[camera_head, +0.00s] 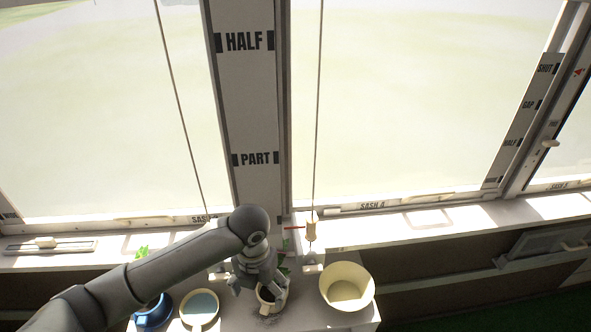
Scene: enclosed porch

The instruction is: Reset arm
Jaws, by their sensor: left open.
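My left arm comes in from the lower left in the head view. Its gripper (261,292) points down, open, over a small pale pot or cup (271,307) with a dark inside. The gripper hides part of this pot. I cannot tell whether the fingers touch it. My right gripper is not in view.
A light bench top (237,322) also holds a cream bowl (347,287) to the right, a pale dish (199,309) and a blue pot (152,313) partly behind my arm. Beyond are the window sill (420,219), a cord handle (311,230) and a labelled post (250,110).

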